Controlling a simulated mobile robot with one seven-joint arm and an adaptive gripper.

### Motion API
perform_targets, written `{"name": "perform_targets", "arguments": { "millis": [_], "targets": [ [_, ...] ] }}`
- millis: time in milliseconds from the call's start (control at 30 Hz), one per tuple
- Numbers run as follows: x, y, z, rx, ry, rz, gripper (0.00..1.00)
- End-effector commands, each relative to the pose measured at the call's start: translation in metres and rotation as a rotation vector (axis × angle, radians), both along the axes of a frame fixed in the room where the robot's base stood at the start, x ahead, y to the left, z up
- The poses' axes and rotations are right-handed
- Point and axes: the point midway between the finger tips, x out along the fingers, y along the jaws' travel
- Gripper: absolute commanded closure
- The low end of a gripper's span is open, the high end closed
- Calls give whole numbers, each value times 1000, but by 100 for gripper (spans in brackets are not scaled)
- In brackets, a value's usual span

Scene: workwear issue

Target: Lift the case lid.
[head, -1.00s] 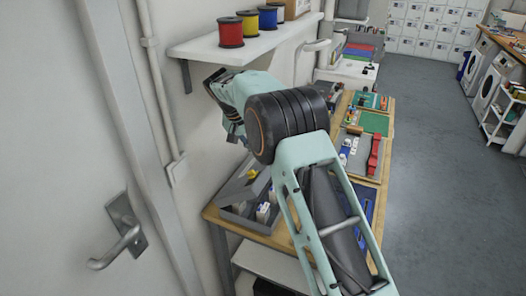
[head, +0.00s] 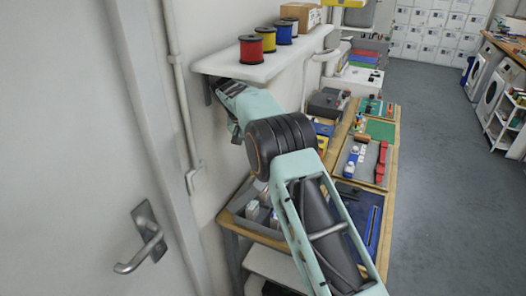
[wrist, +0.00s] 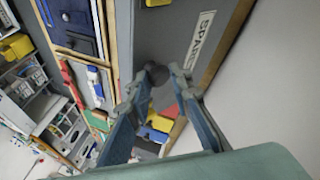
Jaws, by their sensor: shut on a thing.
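The grey case (head: 233,207) sits at the near left end of the workbench. It is open at the top, with small white items (head: 253,209) inside. In the wrist view a grey panel lettered "SPA…" (wrist: 178,35), seemingly the lid, runs up beside the fingers. My gripper (wrist: 157,85) is shut on a dark round knob (wrist: 157,72) next to this panel. In the head view my arm covers much of the case's right side, and I cannot make out the lid or its angle there.
A shelf (head: 270,65) with red, yellow and blue spools juts from the wall above my arm. A blue tray (head: 368,205) and a grey tray with a red tool (head: 381,160) lie on the bench (head: 388,220).

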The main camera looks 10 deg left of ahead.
Motion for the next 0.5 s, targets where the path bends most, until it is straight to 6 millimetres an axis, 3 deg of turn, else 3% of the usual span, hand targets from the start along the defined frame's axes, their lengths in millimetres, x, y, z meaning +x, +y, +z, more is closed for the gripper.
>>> {"name": "perform_targets", "arguments": {
  "millis": [33, 133, 167, 300, 500],
  "targets": [
    [-6, 8, -11, 11, 17, 7, 100],
    [-6, 8, -11, 11, 17, 7, 100],
    [-6, 8, -12, 11, 17, 7, 78],
    [-6, 7, -11, 10, 18, 6, 63],
    [-5, 5, -9, 8, 16, 4, 62]
  ]
}}
